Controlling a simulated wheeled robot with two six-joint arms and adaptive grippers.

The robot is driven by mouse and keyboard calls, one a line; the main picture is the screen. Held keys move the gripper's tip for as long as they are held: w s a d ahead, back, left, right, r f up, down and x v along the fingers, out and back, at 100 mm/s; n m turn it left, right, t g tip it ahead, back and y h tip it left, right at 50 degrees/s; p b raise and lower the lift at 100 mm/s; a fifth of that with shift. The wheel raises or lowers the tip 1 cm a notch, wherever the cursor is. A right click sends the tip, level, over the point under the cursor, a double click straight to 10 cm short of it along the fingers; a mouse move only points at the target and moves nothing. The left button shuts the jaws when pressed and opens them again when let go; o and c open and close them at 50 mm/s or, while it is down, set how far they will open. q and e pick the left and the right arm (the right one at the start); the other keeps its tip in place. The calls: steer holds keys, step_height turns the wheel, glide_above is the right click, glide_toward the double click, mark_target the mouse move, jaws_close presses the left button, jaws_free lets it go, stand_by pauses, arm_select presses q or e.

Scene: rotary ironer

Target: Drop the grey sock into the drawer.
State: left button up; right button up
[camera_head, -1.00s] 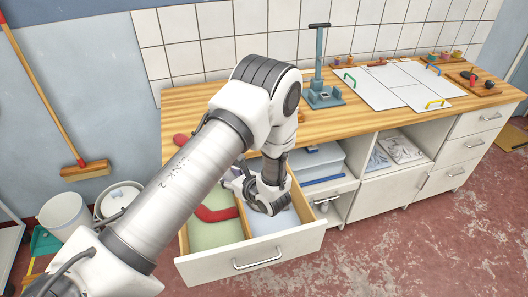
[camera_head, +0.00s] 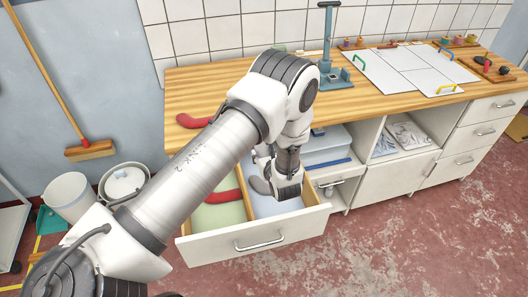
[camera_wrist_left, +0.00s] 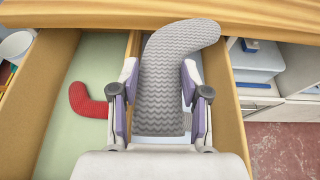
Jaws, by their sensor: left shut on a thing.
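The grey sock (camera_wrist_left: 172,85) is patterned with zigzag ribs and lies between the fingers of my left gripper (camera_wrist_left: 160,78), which is shut on it. In the head view, part of the grey sock (camera_head: 260,186) shows beside my left gripper (camera_head: 272,168); the arm hides some of it. The open drawer (camera_head: 255,236) has a green-floored left compartment and a pale blue right one, with a wooden divider between. The gripper and sock are over the right compartment. I cannot tell how high above its floor. My right gripper is not in view.
A red sock (camera_wrist_left: 86,100) lies in the left compartment. Another red sock (camera_head: 193,121) lies on the wooden worktop (camera_head: 215,92) above the drawer. A blue-grey stand (camera_head: 328,75) and white boards (camera_head: 405,68) are on the worktop. Open shelves are right of the drawer.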

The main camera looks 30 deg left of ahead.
arm_select(q)
steer(key=shift+r, duration=0.1)
steer(key=o, duration=0.9)
steer(key=shift+c, duration=0.2)
steer(key=v, duration=0.7)
steer(key=shift+s+d, duration=0.15)
steer(key=shift+d, duration=0.05)
steer(key=shift+a, duration=0.1)
